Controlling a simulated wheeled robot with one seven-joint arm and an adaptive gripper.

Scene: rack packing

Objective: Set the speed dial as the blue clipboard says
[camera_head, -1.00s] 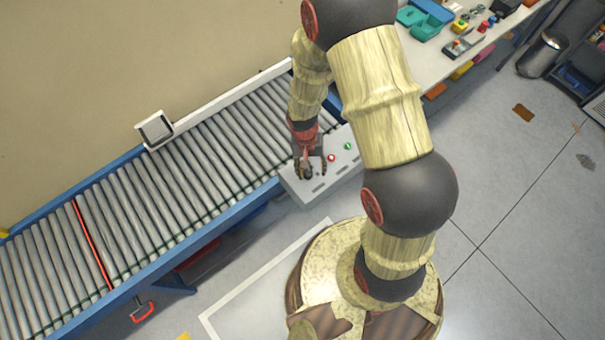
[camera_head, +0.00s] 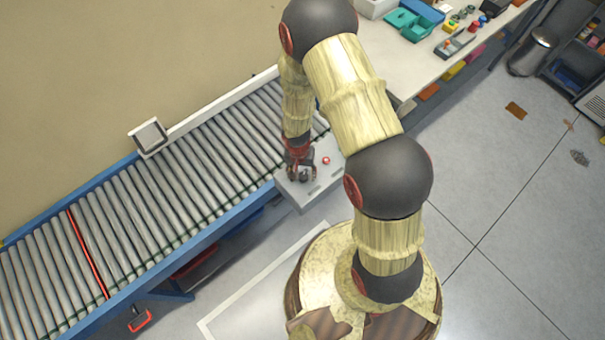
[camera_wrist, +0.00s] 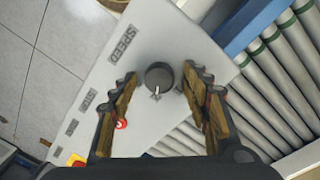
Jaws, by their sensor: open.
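The speed dial (camera_wrist: 159,77) is a round dark grey knob with a small white pointer mark, on a light grey control panel (camera_wrist: 160,40). In the wrist view the mark is at the knob's lower edge. The word SPEED is printed beside it on the panel. My gripper (camera_wrist: 161,78) is open, one finger on each side of the dial, with gaps visible on both sides. In the head view my gripper (camera_head: 300,174) is over the panel (camera_head: 305,196) and mostly hides the dial. I cannot make out a blue clipboard in either view.
A red button (camera_wrist: 121,124) is near the left finger, and further labels line the panel. The roller conveyor (camera_head: 180,185) adjoins the panel on the left. A white bench (camera_head: 410,60) with trays and small items stands at upper right. My arm hides part of the panel.

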